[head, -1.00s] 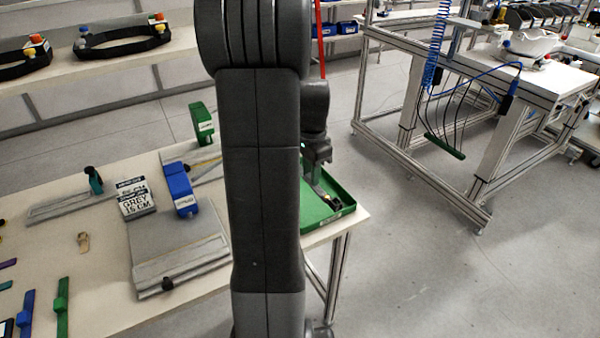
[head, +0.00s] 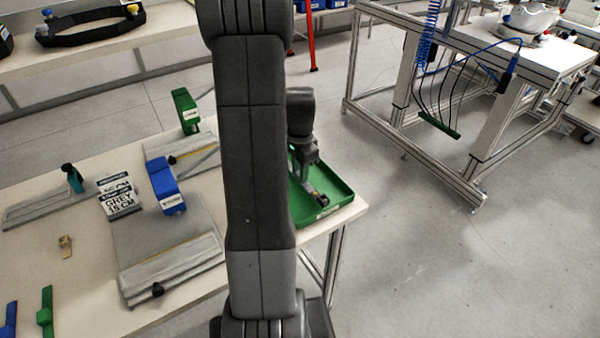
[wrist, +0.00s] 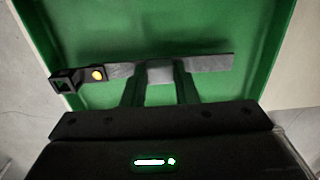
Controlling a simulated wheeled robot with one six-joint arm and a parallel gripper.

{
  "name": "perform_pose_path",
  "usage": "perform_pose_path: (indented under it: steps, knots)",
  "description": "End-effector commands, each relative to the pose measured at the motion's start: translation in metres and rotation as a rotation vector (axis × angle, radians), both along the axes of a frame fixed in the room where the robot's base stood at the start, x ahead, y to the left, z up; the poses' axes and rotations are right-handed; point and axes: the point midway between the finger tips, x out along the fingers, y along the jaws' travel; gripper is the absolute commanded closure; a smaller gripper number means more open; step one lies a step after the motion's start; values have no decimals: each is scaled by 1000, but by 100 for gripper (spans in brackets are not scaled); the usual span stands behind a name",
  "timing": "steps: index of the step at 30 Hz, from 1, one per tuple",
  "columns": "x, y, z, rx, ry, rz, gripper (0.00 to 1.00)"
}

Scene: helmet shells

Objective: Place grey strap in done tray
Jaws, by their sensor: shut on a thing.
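The grey strap (wrist: 212,64) lies crosswise between the jaws of my gripper (wrist: 160,78) in the wrist view. It has a dark buckle (wrist: 66,80) with a yellow button at its left end. My gripper is shut on the strap's middle. The green tray (wrist: 180,25) fills the view behind the strap; the buckle end reaches over the tray's left rim. In the head view my gripper (head: 308,183) is over the green tray (head: 340,192) at the table's right end, partly hidden by my arm. I cannot tell whether the strap touches the tray floor.
A sign reading "GREY 15 CM" (head: 119,195) stands on the table (head: 80,290) beside a grey fixture (head: 165,250) with a blue block (head: 166,186). A green block (head: 186,110) stands behind. A small tan piece (head: 66,245) lies on the left. Open floor lies right of the table.

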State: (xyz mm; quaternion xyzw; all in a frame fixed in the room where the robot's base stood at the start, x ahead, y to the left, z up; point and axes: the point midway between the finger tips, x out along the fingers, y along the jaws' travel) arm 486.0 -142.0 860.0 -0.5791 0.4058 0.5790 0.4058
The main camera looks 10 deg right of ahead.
Motion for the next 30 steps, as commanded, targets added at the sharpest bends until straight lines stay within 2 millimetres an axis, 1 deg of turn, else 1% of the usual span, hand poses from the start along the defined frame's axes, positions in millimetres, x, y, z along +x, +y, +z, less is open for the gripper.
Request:
perform_pose_path:
  steps: [1, 3, 9, 13, 14, 15, 17, 26, 29, 30]
  knots:
    - [-1, 0, -9, 1, 4, 0, 95]
    - [-1, 0, -14, 0, 2, 0, 95]
    - [0, 0, -14, 0, 0, 0, 95]
    - [0, 0, -18, 0, 0, 0, 95]
    - [0, 0, -18, 0, 0, 0, 72]
    - [0, 0, -17, 0, 0, 0, 64]
    - [0, 0, -17, 0, 0, 0, 52]
    - [0, 0, -15, 0, 0, 0, 52]
    - [0, 0, -9, -1, -1, 0, 52]
    - [1, 0, -5, 0, -2, 0, 52]
